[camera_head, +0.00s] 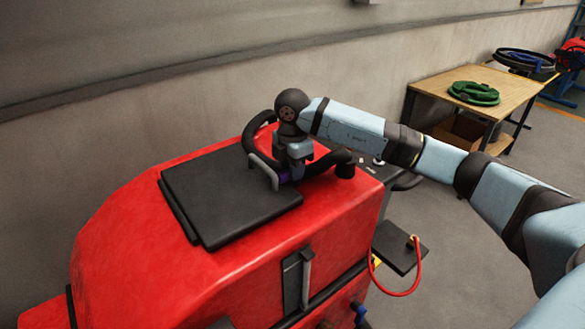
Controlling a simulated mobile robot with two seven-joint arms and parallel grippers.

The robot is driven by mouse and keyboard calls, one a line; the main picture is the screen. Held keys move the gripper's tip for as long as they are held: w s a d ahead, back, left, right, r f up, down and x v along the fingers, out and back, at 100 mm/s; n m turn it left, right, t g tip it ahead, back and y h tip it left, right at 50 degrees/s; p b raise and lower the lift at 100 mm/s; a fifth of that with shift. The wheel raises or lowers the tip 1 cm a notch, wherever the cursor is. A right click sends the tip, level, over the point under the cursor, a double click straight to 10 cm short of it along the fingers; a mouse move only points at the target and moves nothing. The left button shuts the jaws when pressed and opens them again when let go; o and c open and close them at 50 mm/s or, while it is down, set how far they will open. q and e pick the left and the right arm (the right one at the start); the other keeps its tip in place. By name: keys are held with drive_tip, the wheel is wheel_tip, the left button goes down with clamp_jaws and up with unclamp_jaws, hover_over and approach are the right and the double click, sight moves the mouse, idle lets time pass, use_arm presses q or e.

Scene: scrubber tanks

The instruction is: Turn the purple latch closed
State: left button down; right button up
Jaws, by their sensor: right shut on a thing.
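The black lid (222,192) lies flat on the tank. How far the latch is turned cannot be told. My left gripper is not in view.
A black steering handle (325,163) curves close around my right gripper. A wooden table (448,88) with a coiled green hose (474,93) stands at the back right. A red cable (414,277) hangs at the tank's right side. Grey floor is free at the right.

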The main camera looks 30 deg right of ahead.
drive_tip(key=o, duration=0.9)
drive_tip(key=shift+r+b, duration=0.85)
drive_tip(key=shift+r, duration=6.1)
